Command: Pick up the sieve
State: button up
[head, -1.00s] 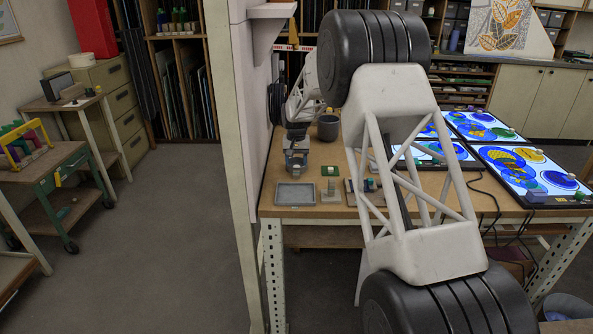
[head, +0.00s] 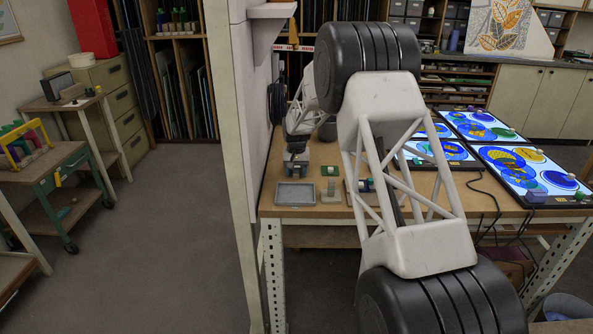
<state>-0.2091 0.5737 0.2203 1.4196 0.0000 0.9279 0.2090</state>
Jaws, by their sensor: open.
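My gripper (head: 296,172) is small in the head view, pointing down over the left part of the wooden workbench, just behind a shallow grey tray (head: 295,194). It is open. I cannot make out a sieve for certain; the area under and behind my gripper is hidden by my wrist and fingers. Whether the fingers are around or touching anything is too small to tell.
A dark grey cup (head: 328,131) stands behind, partly covered by my arm. Lit panels (head: 535,172) fill the bench's right side. A white wall edge (head: 238,150) borders the left.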

aim_at(296, 171)
jog(key=c, duration=1)
jog(key=shift+r, duration=0.1)
jog(key=shift+r, duration=1.45)
jog(key=shift+s+r, duration=0.25)
jog(key=s+d, duration=0.1)
jog(key=s, duration=0.4)
jog(key=s+d+r, duration=0.1)
jog(key=s, duration=0.4)
jog(key=s+d, duration=0.1)
jog(key=s, duration=0.4)
jog(key=shift+d+r, duration=0.1)
jog(key=shift+r, duration=0.1)
jog(key=shift+s, duration=0.1)
